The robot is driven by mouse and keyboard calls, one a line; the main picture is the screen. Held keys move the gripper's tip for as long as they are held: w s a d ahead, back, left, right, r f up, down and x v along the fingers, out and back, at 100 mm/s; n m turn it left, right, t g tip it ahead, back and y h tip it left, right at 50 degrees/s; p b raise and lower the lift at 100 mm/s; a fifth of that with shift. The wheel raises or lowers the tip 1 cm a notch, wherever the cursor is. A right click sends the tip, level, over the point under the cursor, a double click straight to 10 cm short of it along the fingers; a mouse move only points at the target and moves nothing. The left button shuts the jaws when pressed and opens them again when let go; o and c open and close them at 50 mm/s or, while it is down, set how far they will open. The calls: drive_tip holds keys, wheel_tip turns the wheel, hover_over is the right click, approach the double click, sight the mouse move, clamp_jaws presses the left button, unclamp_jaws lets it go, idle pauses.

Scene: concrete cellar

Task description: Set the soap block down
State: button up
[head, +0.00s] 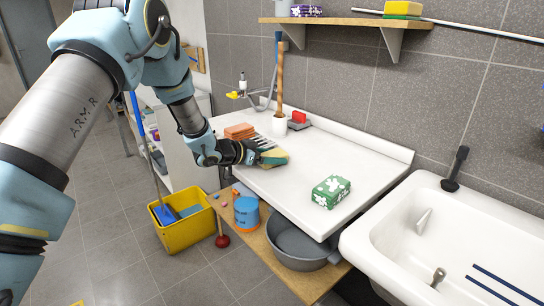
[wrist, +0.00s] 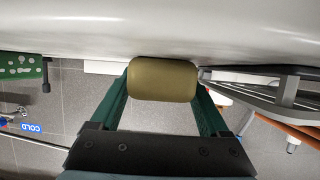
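The soap block is olive-yellow with rounded edges. It sits between the green fingers of my gripper (head: 272,158) over the white counter (head: 330,150). In the wrist view, the soap block (wrist: 163,80) spans the gap between both fingertips of my gripper (wrist: 163,92), and the gripper looks shut on it. The block is close to the white counter surface; I cannot tell whether it touches. In the head view the fingers partly hide the block.
A grey slatted rack (head: 260,139) is right beside my gripper, with orange blocks (head: 240,131) behind it. A green flowered box (head: 331,191) stands on the counter's front right. The counter between the gripper and box is clear. A white sink (head: 430,215) is at right.

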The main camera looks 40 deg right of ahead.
drive_tip(key=shift+o, duration=1.4)
drive_tip(key=shift+a, duration=0.1)
